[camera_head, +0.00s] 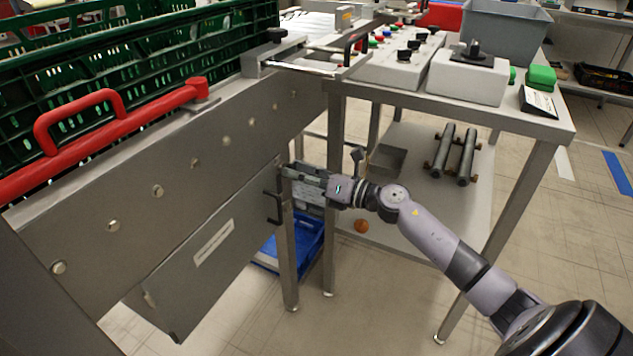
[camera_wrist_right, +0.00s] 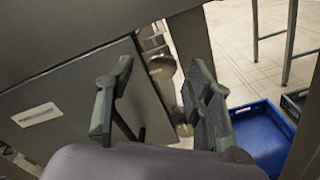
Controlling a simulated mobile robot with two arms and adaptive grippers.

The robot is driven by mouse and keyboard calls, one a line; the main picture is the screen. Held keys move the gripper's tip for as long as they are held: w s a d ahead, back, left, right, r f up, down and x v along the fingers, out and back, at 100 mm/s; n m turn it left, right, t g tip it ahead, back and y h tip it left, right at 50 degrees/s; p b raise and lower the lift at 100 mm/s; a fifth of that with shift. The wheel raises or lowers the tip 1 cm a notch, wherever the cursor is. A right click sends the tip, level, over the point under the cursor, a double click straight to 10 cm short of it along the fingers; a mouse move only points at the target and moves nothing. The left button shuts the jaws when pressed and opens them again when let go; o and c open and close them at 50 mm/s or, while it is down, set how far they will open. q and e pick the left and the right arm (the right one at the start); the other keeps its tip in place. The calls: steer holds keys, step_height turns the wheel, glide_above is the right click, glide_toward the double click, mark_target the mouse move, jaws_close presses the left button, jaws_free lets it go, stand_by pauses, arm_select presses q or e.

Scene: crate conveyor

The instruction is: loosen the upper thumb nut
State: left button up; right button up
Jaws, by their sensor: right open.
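In the right wrist view two rounded metal knobs, which look like thumb nuts, sit one above the other at the edge of a grey panel (camera_wrist_right: 60,95). The upper thumb nut (camera_wrist_right: 160,68) shows in the gap between my fingertips, and the lower one (camera_wrist_right: 183,130) is farther down. My right gripper (camera_wrist_right: 163,78) is open with nothing between its fingers. In the head view my right gripper (camera_head: 285,172) is at the panel's right end, beside the conveyor leg. I cannot make out the nuts there. Whether the fingers touch the upper nut is unclear. My left gripper is out of view.
A black handle (camera_head: 273,207) sticks out of the panel's end just below my right gripper. The conveyor's grey side wall (camera_head: 180,180) is to the left, with a red bar (camera_head: 110,140) on top. A steel table (camera_head: 540,125) stands right. A blue crate (camera_head: 305,240) is on the floor.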

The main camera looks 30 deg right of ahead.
steer(key=v, duration=1)
steer(key=shift+s, duration=0.15)
